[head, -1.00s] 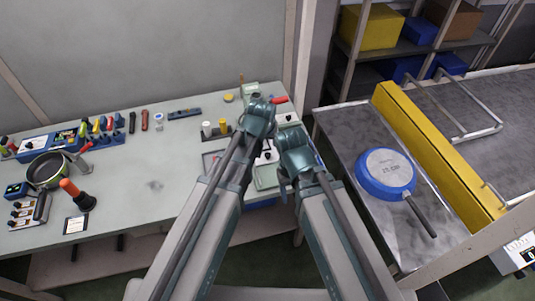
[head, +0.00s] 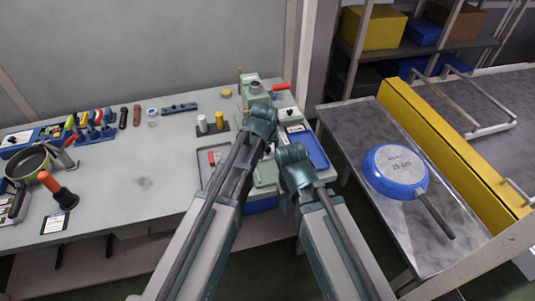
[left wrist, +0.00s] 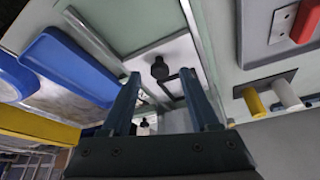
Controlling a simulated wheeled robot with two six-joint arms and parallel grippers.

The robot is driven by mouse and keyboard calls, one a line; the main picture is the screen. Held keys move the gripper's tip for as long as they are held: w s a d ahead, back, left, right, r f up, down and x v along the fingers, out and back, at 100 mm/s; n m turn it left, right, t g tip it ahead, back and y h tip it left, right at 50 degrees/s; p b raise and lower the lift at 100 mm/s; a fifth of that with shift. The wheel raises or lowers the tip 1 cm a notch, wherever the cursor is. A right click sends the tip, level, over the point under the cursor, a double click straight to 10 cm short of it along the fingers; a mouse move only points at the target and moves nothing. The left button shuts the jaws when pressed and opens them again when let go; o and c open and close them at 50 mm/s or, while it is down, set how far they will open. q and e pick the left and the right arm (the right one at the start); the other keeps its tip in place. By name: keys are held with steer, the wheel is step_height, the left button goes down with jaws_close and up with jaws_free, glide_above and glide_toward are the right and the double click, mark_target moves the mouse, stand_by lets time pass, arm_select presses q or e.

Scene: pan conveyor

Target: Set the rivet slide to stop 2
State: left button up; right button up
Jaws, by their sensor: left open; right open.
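A black knob (left wrist: 160,68) stands on a pale plate with a dark slot or bracket beside it in the left wrist view. It may be the rivet slide's handle; I see no stop marks. My left gripper (left wrist: 163,98) is open, its two fingers pointing towards the knob, with nothing between them. In the head view the left gripper (head: 263,112) is over the table's right end, near a pale panel with a dark knob (head: 289,113). My right gripper (head: 291,152) is open, lower and to the right; its fingertips are hard to make out. The arms hide part of the panel.
A blue tray (head: 318,152) is to the right. White (head: 202,123) and yellow (head: 220,119) cylinders stand to the left. A blue pan (head: 395,171) lies on the metal table. The table's middle is clear.

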arm_select(q)
steer(key=shift+w+f, duration=0.25)
steer(key=shift+f, duration=0.35)
steer(key=shift+r, duration=0.1)
jaws_close()
stand_by(1.0)
